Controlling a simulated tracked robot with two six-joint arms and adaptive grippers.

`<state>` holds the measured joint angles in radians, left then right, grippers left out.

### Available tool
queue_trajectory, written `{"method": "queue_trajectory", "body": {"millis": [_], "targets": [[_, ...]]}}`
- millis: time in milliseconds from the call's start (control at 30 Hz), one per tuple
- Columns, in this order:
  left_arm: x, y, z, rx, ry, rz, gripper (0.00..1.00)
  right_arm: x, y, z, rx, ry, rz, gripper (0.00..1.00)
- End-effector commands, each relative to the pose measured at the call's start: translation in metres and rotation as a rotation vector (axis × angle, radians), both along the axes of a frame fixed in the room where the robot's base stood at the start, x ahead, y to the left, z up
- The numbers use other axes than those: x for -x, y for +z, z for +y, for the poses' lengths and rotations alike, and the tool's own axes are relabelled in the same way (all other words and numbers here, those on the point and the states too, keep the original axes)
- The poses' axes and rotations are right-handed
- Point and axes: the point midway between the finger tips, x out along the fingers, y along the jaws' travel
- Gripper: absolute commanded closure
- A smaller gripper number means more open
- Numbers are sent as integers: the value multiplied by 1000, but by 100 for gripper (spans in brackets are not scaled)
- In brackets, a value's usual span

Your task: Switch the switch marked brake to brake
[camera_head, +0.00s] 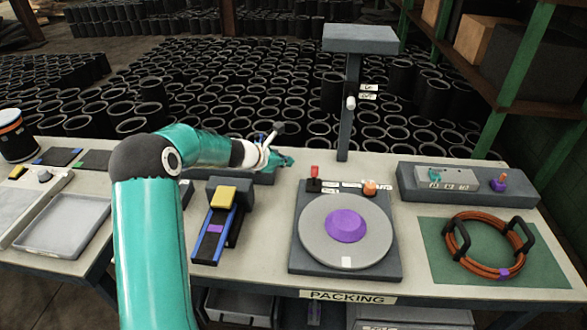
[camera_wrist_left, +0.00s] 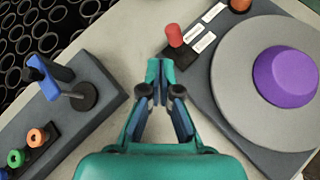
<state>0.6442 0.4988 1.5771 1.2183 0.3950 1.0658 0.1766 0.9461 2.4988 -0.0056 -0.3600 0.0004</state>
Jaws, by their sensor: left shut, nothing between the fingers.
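A red-capped switch (camera_head: 315,172) stands on a small black mount at the back left corner of the turntable base (camera_head: 296,262). White labels lie beside it, too small to read, so I cannot tell which switch is marked brake. The red switch also shows in the left wrist view (camera_wrist_left: 174,34). My left gripper (camera_head: 289,161) is shut and empty, just left of the red switch and apart from it. In the left wrist view its fingertips (camera_wrist_left: 160,68) meet over the bare table, below and left of the switch. My right gripper is not in view.
The turntable disc (camera_head: 375,250) carries a purple piece (camera_head: 346,226); an orange knob (camera_head: 370,188) stands behind it. A grey block with a blue-handled lever (camera_wrist_left: 60,75) and coloured rings is left of my gripper. A dark post (camera_head: 344,135) rises behind. A cable coil (camera_head: 462,261) lies right.

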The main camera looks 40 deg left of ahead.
Motion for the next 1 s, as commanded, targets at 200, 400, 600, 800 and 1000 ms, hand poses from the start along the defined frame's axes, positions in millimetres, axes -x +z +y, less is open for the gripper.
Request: {"method": "queue_trajectory", "body": {"millis": [200,400,600,800,1000], "targets": [[17,30,12,-1,4,-1,100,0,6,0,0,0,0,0],[23,38,14,1,4,1,100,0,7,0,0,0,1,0],[24,38,15,1,5,0,100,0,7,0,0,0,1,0],[24,38,16,1,6,0,100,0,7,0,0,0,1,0],[24,38,16,1,7,0,100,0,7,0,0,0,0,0]]}}
